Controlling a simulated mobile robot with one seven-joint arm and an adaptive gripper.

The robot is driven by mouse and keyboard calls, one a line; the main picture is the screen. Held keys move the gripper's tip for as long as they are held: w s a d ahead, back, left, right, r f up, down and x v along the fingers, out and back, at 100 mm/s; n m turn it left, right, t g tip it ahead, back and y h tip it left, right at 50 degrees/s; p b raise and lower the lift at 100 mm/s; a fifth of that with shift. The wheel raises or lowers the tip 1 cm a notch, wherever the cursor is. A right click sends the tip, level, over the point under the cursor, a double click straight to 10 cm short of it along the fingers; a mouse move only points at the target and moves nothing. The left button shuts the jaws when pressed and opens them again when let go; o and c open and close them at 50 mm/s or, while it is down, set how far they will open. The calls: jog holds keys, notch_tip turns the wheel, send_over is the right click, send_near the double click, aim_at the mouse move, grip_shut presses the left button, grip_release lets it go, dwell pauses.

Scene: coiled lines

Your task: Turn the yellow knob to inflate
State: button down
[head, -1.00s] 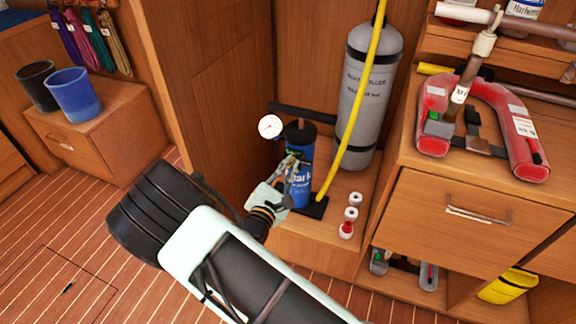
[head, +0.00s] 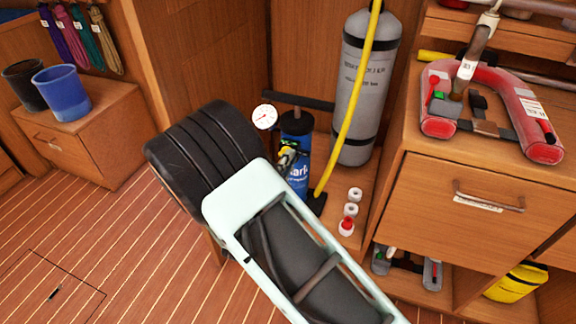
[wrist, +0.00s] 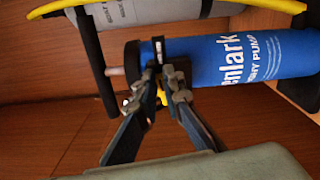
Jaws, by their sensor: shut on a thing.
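The blue hand pump (head: 297,180) stands upright against the cabinet wall; in the wrist view it lies sideways as a blue cylinder (wrist: 245,60) with white lettering. The yellow knob (wrist: 162,93) shows as a small yellow patch between my fingers near the pump's dark end. My gripper (wrist: 156,84) is shut on it, with a finger on each side. In the head view my gripper (head: 288,157) is at the pump's upper front, mostly hidden by my arm. A round white gauge (head: 264,117) is to the left of the pump's top.
A grey cylinder (head: 360,95) with a yellow hose (head: 352,125) stands behind the pump. Small red and white items (head: 348,222) are on the shelf to the right. A red life vest (head: 440,95) lies on the counter. A blue cup (head: 65,95) stands at left.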

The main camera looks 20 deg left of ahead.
jog(key=shift+w+d+m+b, duration=0.2)
jog(key=shift+m+b, duration=0.55)
jog(key=shift+m, duration=0.15)
jog(key=shift+r, duration=0.1)
jog(key=c, duration=2.1)
grip_release()
jog(key=shift+s, duration=0.1)
jog(key=s, duration=0.4)
jog(key=s+a, duration=0.1)
jog(key=s, duration=0.7)
jog(key=shift+a+f, duration=0.15)
jog(key=shift+f, duration=0.05)
